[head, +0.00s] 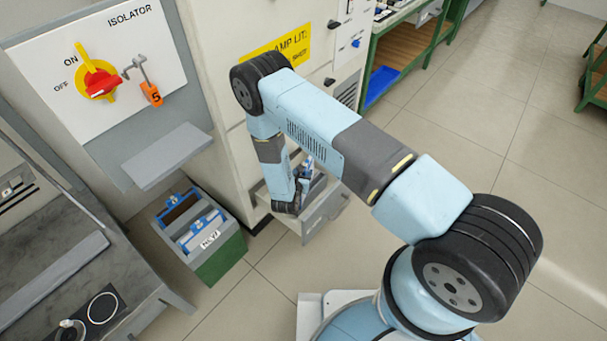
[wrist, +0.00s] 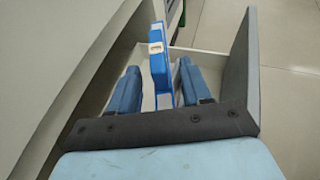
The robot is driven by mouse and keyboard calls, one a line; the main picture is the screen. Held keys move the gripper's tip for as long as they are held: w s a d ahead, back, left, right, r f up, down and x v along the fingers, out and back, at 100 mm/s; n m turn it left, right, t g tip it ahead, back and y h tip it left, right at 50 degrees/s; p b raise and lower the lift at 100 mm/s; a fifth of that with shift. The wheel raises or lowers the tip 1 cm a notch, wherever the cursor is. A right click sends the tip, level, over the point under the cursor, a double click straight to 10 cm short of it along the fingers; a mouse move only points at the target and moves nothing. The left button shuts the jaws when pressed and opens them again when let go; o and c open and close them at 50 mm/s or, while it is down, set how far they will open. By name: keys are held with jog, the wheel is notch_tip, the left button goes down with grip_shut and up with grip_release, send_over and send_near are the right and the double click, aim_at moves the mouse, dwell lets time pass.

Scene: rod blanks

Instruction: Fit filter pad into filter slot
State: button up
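My gripper (wrist: 158,68) is open, with its two blue fingers spread apart. In the head view my gripper (head: 300,185) is low at the cabinet's open drawer (head: 325,212), partly hidden by my arm. In the wrist view a blue-framed piece (wrist: 158,52) with a small white label stands upright in the drawer (wrist: 205,62). It shows between the fingers, with gaps on both sides. I cannot tell whether it is the filter pad. A grey-green crate (head: 222,262) on the floor holds a dark brown blue-framed pad (head: 180,207) and another blue-framed piece (head: 202,232) with a white label.
The drawer's grey front panel (wrist: 240,75) stands close to the right finger. The pale cabinet (head: 215,60) is beside the arm. A grey bench (head: 60,250) is at lower left, an isolator panel (head: 95,70) at upper left. Floor (head: 480,120) to the right is clear.

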jog(key=shift+r, duration=0.5)
jog(key=v, duration=1.2)
jog(key=w+d+r+m+g+h, duration=0.1)
jog(key=w+d+r+m+h, duration=0.25)
jog(key=r, duration=0.65)
jog(key=w+d+r+m+g+h, duration=0.15)
jog(key=w+d+r+m, duration=0.3)
jog(key=r, duration=0.45)
jog(key=s+d+r+m+g+h, duration=0.1)
jog(key=d+r+m+g, duration=0.25)
jog(key=d+r, duration=0.4)
jog(key=s+d+r+m+g+h, duration=0.15)
jog(key=d+r+m, duration=0.3)
jog(key=r, duration=0.65)
jog(key=s+d+r+m+g+y, duration=0.2)
jog(key=s+d+r+m, duration=0.2)
jog(key=s+r+m, duration=0.15)
jog(key=s+d+r+m+g+y, duration=0.2)
jog(key=s+d+r+m, duration=0.2)
jog(key=r, duration=0.3)
jog(key=s+r+m+t+y, duration=0.4)
jog(key=s+r+m+y, duration=0.3)
jog(key=s+r, duration=0.5)
jog(key=s+d, duration=0.1)
jog(key=s, duration=0.2)
jog(key=shift+s+r, duration=0.15)
